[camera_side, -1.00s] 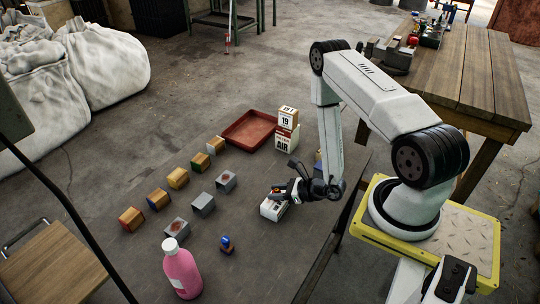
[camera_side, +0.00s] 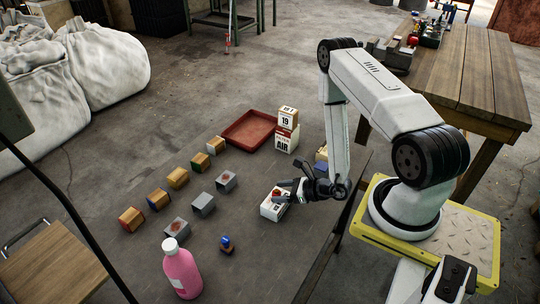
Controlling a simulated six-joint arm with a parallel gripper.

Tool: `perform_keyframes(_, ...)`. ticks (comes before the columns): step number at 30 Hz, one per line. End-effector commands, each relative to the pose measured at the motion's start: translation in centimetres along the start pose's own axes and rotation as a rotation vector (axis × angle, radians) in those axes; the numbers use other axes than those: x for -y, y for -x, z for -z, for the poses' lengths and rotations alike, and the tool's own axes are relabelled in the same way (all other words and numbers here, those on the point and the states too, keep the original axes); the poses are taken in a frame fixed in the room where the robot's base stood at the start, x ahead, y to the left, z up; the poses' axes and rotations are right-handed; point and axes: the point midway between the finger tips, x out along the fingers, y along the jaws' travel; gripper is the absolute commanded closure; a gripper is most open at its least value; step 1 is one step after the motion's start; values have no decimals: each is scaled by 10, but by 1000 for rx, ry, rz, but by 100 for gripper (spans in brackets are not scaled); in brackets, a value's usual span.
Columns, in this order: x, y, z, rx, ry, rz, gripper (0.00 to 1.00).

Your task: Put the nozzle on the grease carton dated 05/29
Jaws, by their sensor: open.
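A white carton (camera_side: 271,211) with dark print lies on the dark table, with a small reddish-brown patch or piece (camera_side: 277,194) on its top. I cannot tell whether this is the nozzle. My gripper (camera_side: 285,190) is open at the right edge of that carton, its fingers pointing left just above it; whether they touch it is unclear. A white carton marked 19 (camera_side: 287,120) is stacked on a white carton marked AIR (camera_side: 284,142). The date 05/29 is not legible anywhere.
A red tray (camera_side: 248,130) lies behind. Several wooden and coloured blocks (camera_side: 177,178) and grey blocks (camera_side: 203,204) stand to the left. A small blue-topped piece (camera_side: 227,245) and a pink bottle (camera_side: 181,270) are in front. A blue-and-yellow thing (camera_side: 321,156) is partly hidden by my arm.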

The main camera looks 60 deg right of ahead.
Motion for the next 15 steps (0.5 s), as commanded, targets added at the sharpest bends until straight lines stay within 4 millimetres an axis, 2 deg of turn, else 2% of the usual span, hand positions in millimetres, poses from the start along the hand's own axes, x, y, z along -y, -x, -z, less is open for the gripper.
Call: perform_keyframes(15, 1, 47, 0, 0, -2, 4, 25)
